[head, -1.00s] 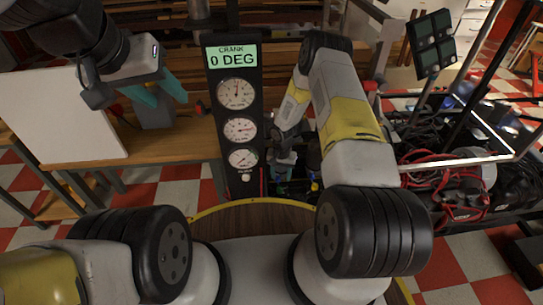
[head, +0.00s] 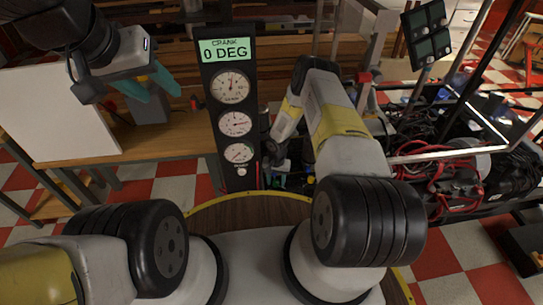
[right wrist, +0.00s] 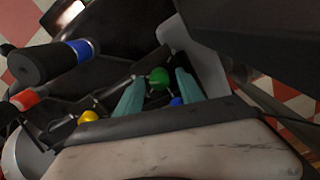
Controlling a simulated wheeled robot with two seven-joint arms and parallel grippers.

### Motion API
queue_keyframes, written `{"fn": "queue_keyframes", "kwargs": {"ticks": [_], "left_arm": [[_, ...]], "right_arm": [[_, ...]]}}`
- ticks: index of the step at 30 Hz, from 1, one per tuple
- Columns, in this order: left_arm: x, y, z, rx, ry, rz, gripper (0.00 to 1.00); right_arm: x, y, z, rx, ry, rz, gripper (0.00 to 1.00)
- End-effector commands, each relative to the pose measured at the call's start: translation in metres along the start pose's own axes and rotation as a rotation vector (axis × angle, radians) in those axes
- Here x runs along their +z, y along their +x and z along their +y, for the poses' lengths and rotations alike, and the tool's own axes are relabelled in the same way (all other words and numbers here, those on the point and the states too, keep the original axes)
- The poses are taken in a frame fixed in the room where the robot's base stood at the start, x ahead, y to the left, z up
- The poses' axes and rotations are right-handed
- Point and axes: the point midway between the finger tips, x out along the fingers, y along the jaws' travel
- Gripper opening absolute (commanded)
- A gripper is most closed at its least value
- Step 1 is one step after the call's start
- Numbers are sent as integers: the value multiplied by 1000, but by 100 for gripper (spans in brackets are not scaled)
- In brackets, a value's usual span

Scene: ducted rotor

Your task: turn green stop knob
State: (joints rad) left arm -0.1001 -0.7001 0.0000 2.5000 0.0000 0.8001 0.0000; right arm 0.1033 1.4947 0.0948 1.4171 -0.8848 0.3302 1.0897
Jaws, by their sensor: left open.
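The green knob (right wrist: 158,78) is a small ball on a thin metal stem in the right wrist view. My right gripper (right wrist: 160,80) is open, with its teal fingers on either side of the knob in that view. A gap shows on each side, and I cannot tell the depth between the fingers and the knob. In the head view the knob is too small and hidden to make out. My left gripper (head: 150,88) is open and empty, left of the gauge panel (head: 230,140), whose display (head: 226,51) reads CRANK 0 DEG.
A yellow knob (right wrist: 88,117) sits left of the fingers and a blue knob (right wrist: 176,101) close to the right one. A wooden bench (head: 170,135) and a cable-filled cart (head: 455,180) flank the panel.

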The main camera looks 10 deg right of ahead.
Motion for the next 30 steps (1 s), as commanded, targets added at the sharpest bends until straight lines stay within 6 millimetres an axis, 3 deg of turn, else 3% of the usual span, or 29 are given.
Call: {"fn": "queue_keyframes", "kwargs": {"ticks": [1, 6, 20, 30], "left_arm": [[0, 0, 0, 0, 0, 0, 45], [0, 0, 0, 0, 0, 0, 45], [0, 0, 0, 0, 0, 0, 45], [0, 0, 0, 0, 0, 0, 45]], "right_arm": [[0, 0, 0, 0, 0, 0, 33], [0, 0, 0, 0, 0, 0, 0], [0, 0, 0, 0, -76, 0, 0], [0, 0, -1, 0, -347, 0, 0]]}}
